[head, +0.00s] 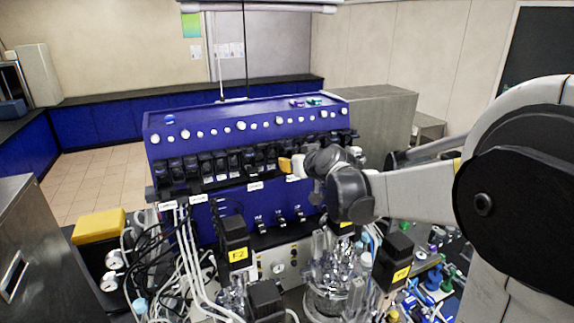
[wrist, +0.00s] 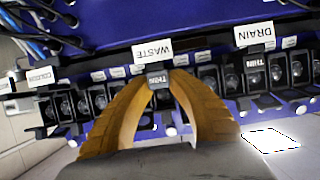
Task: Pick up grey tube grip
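My gripper (wrist: 161,82) reaches towards the front row of the blue unit, its two brown-yellow fingers curving in close together. A dark block (wrist: 160,98) with a small "THIN" label shows between the fingertips, below the white "WASTE" label (wrist: 152,52). I cannot tell whether the fingers touch it. In the head view, my gripper (head: 285,164) is at the right part of the row of black pump heads (head: 205,165); one yellow finger shows and the rest is hidden by the wrist. I cannot pick out a distinctly grey tube grip; the parts near the fingers look black or dark grey.
The blue unit (head: 225,112) stands behind my gripper. Glass vessels (head: 330,285), black motor blocks (head: 235,238) and pale tubes (head: 190,260) crowd the space below. A yellow-topped box (head: 98,225) stands at left. A "DRAIN" label (wrist: 255,34) is right of "WASTE".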

